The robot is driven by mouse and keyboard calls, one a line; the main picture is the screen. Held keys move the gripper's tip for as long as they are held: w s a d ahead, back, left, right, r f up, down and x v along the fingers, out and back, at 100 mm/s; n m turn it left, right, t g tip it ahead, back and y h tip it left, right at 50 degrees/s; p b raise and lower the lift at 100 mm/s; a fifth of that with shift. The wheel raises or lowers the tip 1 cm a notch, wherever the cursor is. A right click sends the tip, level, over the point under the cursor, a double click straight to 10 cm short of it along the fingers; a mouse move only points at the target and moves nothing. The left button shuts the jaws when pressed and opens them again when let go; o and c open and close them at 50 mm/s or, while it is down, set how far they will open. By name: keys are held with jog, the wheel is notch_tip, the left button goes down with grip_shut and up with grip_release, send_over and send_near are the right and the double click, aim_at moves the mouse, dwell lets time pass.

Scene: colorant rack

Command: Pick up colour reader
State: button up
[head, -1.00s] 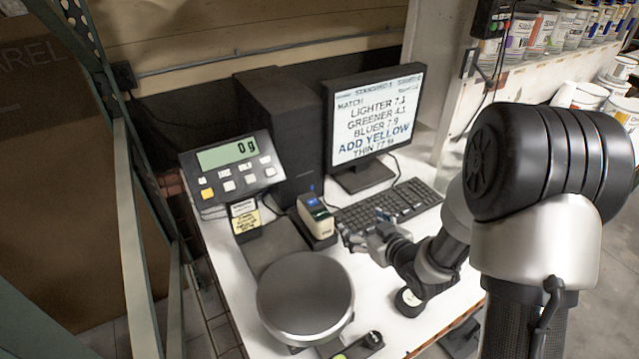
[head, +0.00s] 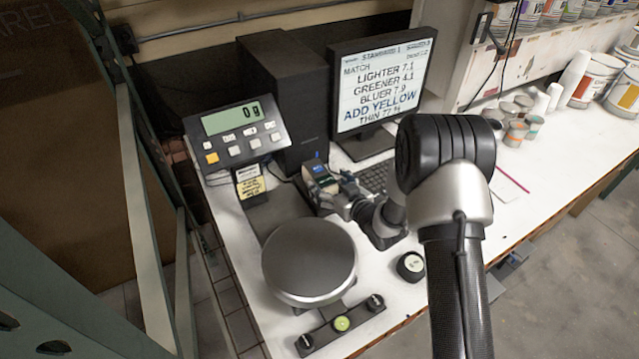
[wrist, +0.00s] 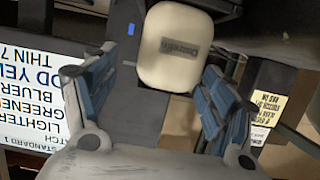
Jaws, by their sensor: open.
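The colour reader (head: 318,172) is a small upright device with a dark body, a pale top part and a little blue screen. It stands on the white bench between the scale display and the keyboard. In the wrist view the colour reader (wrist: 177,45) shows its rounded cream face between the two fingers. My gripper (head: 335,190) is at the reader, coming from the right, and partly hides its lower part. In the wrist view my gripper (wrist: 158,95) is open, with blue-padded fingers on either side of the reader and a gap to each side.
A round metal scale pan (head: 309,262) is close in front. The scale display (head: 236,137) stands at left, the monitor (head: 380,90) and keyboard (head: 374,178) behind. A round black puck (head: 410,266) and a black bar (head: 341,324) lie nearer. Cups and cans stand at right.

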aim_at(320, 177)
jog(key=shift+b+x, duration=0.3)
jog(key=shift+x, duration=2.45)
jog(key=shift+s+a+r, duration=0.1)
jog(key=shift+a+r, duration=0.1)
